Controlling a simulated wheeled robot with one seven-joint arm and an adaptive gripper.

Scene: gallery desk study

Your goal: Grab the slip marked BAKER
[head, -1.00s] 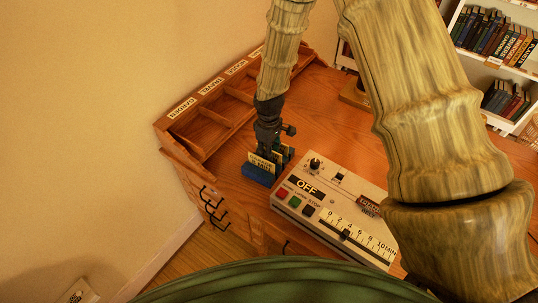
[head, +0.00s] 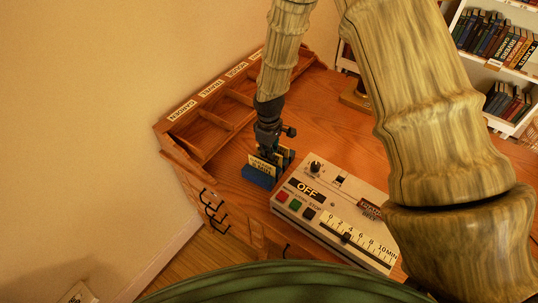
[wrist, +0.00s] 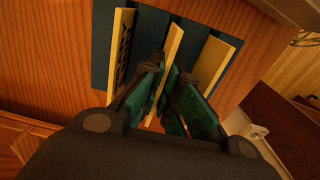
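A blue slotted holder (head: 258,178) stands on the desk, left of the control box, with several cream-yellow slips upright in it. In the wrist view, I see a left slip with dark lettering (wrist: 122,48), a middle slip (wrist: 174,50) and a right slip (wrist: 216,62). No lettering reads clearly as BAKER; the front slip's text (head: 261,167) is too small to read. My gripper (head: 273,152) is down at the holder. In the wrist view its green-padded fingers (wrist: 168,88) stand on either side of the middle slip, with a gap between them, so it looks open.
A control box (head: 335,213) marked OFF, with buttons and a slider, sits close right of the holder. A labelled wooden compartment tray (head: 215,120) lies behind left. Bookshelves (head: 510,60) stand at the right.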

